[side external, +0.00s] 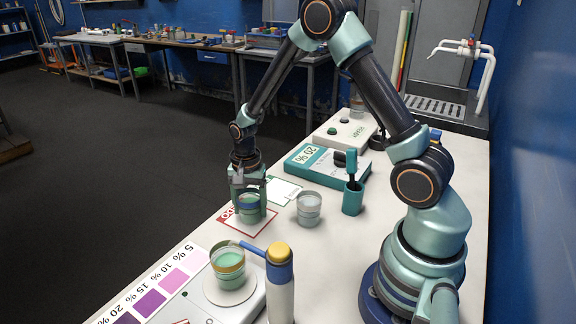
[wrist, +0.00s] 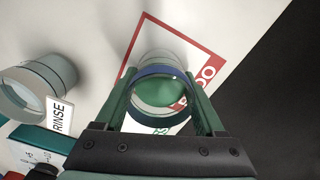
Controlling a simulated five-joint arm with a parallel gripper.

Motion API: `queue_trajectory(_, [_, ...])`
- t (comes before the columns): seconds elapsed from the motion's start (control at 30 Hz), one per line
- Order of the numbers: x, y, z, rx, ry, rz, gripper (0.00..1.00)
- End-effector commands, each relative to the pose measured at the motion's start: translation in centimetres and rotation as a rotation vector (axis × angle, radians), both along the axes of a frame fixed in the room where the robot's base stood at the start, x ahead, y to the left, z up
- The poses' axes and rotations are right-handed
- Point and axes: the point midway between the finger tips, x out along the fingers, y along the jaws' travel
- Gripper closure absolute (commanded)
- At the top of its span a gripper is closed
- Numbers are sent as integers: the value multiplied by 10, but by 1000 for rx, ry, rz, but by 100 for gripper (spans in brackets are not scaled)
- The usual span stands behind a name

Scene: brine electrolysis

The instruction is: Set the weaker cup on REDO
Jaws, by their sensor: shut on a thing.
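My gripper (side external: 249,190) is shut on a cup with a blue band (side external: 249,207) and green contents. In the wrist view this blue-rimmed cup (wrist: 160,93) sits between the two fingers, upright. It is over the red-bordered REDO card (side external: 268,218), whose red edge and letters also show in the wrist view (wrist: 207,76). I cannot tell whether its base touches the card. A second cup with an orange band (side external: 228,262) and green contents stands on a white round plate at the front.
A purple percentage chart (side external: 150,300) lies at front left.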

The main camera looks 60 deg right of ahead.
Motion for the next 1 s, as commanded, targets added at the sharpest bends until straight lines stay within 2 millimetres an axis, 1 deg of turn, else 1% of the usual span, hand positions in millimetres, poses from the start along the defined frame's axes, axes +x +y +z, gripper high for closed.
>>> queue_trajectory(0.13, [0,0,-3,0,0,0,97])
queue_trajectory(0.17, [0,0,-3,0,1,0,21])
queue_trajectory(0.2, [0,0,-3,0,0,0,6])
queue_trajectory(0.23, [0,0,-3,0,0,0,0])
queue_trajectory(0.47, [0,0,-2,0,0,0,0])
queue_trajectory(0.57, [0,0,2,-1,-1,0,0])
queue_trajectory(0.67, [1,0,14,-1,-4,0,0])
queue_trajectory(0.77, [1,0,32,-1,-6,0,0])
queue_trajectory(1.0, [1,0,82,-1,-5,0,0])
